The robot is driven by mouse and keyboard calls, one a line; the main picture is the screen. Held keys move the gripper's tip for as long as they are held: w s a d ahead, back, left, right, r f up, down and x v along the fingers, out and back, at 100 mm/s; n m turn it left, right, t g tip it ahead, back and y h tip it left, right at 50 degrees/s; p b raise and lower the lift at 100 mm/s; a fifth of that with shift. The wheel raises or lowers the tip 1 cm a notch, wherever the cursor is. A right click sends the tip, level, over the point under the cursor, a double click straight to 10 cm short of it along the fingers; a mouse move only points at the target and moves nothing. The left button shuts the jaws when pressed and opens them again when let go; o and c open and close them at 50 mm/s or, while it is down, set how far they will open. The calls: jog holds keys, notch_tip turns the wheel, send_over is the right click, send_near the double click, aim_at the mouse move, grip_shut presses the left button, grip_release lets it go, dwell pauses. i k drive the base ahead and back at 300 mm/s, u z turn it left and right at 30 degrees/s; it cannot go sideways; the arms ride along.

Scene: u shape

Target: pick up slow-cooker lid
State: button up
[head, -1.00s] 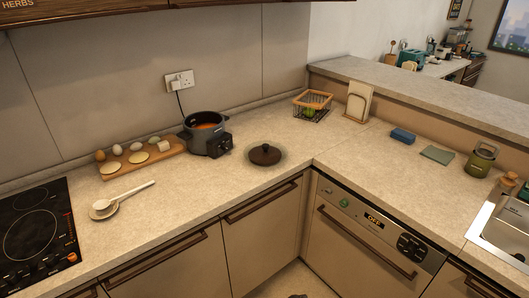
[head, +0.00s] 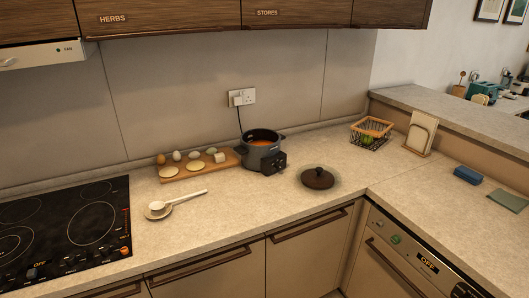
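The slow-cooker lid (head: 318,179) lies on the worktop, in the head view right of the middle. It is dark brown with a knob on top and a paler, see-through-looking rim. The slow cooker (head: 260,153) stands uncovered to its left and behind, dark grey with orange contents and a control box on its front. The lid and cooker are apart. My gripper is not in view.
A wooden board (head: 196,168) with eggs and flat rounds lies left of the cooker. A ladle on a rest (head: 172,206) and a black hob (head: 68,230) are further left. A wire basket (head: 370,135) stands behind right. Worktop (head: 250,215) in front of the lid is clear.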

aim_at(314, 176)
jog(key=u, duration=0.1)
jog(key=k, duration=0.5)
jog(key=z, duration=0.6)
jog(key=i, duration=1.55)
jog(key=u, duration=0.25)
